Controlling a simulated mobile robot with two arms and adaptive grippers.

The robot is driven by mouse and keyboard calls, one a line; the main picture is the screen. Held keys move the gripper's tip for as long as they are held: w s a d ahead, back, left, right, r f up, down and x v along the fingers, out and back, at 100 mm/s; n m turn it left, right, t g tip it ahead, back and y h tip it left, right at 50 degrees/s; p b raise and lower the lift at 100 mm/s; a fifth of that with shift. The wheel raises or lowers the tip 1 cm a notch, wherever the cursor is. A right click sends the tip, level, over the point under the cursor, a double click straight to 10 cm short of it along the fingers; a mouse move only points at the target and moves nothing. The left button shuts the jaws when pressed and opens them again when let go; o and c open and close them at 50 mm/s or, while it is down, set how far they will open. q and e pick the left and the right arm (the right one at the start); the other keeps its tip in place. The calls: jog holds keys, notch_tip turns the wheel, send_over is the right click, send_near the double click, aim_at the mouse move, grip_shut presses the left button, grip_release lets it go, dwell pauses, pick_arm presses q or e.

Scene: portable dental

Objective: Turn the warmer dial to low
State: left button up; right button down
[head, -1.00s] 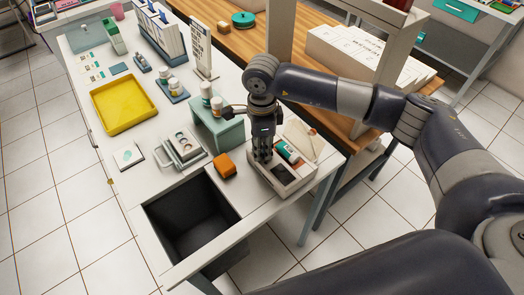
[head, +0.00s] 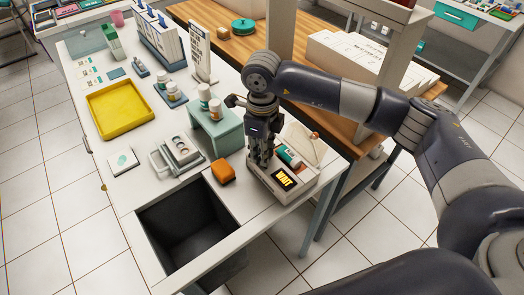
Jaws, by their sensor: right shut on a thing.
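The warmer (head: 258,179) is a white box at the front right of the white table, with a teal-banded tube (head: 289,157) lying in its top. A small dark display (head: 284,180) on its front top shows yellow letters that look like "WAIT". My right gripper (head: 262,165) points down at the left part of the warmer's top, its fingers shut. The dial is hidden under the fingers, so its setting cannot be read; the gripper seems closed on it. My left gripper is out of view.
An orange block (head: 222,172) lies just left of the warmer. A teal stand (head: 222,128) with bottles is behind the block. An open dark drawer (head: 188,228) is at the front. A yellow tray (head: 120,108) and metal containers (head: 176,155) stand further left.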

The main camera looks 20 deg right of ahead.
dwell(0.3)
jog(key=c, duration=1.4)
grip_release()
notch_tip(320, 180, up, 12)
